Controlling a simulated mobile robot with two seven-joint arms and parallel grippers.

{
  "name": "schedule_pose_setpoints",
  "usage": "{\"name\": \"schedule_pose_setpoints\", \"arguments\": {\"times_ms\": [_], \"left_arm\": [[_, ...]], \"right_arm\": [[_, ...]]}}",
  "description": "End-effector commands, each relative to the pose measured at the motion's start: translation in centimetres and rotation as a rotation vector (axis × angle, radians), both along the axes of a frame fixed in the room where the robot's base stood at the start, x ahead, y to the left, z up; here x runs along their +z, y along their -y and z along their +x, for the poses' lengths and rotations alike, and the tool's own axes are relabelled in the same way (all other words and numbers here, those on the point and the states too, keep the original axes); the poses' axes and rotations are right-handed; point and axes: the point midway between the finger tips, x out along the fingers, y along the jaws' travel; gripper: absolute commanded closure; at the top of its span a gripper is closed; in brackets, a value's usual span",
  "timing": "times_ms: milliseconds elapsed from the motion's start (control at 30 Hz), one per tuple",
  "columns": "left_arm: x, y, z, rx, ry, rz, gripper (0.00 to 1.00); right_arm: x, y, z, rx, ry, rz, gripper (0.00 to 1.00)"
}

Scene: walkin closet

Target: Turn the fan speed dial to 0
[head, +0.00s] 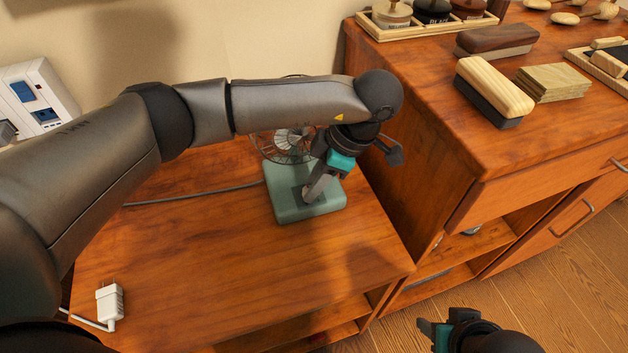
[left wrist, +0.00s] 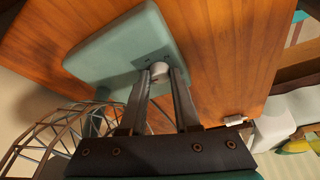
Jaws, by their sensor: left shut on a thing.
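The fan has a pale green base (head: 325,198) and a wire cage (head: 283,147), and stands on the lower wooden cabinet. The fan speed dial (left wrist: 159,71) is a small whitish-grey knob on top of the base; its setting is too small to read. My left gripper (head: 307,192) reaches down to the base, and in the left wrist view its two fingers (left wrist: 163,73) are shut on the dial, one on each side. In the head view the fingers hide the dial, and my arm covers part of the cage. My right gripper (head: 437,330) is partly visible at the bottom edge, away from the fan.
A grey cord (head: 190,192) runs left from the fan. A white plug (head: 110,302) lies at the front left of the lower cabinet top (head: 220,270). The taller cabinet (head: 420,160) rises close on the right, with brushes and trays on top.

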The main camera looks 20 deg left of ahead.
Motion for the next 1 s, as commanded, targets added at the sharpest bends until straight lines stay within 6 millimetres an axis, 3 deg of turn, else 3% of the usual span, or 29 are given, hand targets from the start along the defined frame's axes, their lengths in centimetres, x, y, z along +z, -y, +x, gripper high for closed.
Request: {"name": "schedule_pose_setpoints", "arguments": {"times_ms": [467,500,567,1000], "left_arm": [[-0.1,0.1,0.0,0.013,0.000,-0.003,1.00],[-0.1,0.1,0.0,0.013,0.000,-0.003,0.65],[-0.1,0.1,0.0,0.012,0.000,-0.003,0.58],[0.9,0.4,0.1,0.012,0.001,-0.002,0.57]], "right_arm": [[-0.1,0.0,0.1,0.001,0.004,0.002,0.50],[-0.1,0.0,0.1,0.001,0.004,0.002,0.50],[-0.1,0.0,0.1,0.001,0.004,0.002,0.50],[-0.3,-0.1,0.2,0.002,-0.003,0.002,0.50]]}}
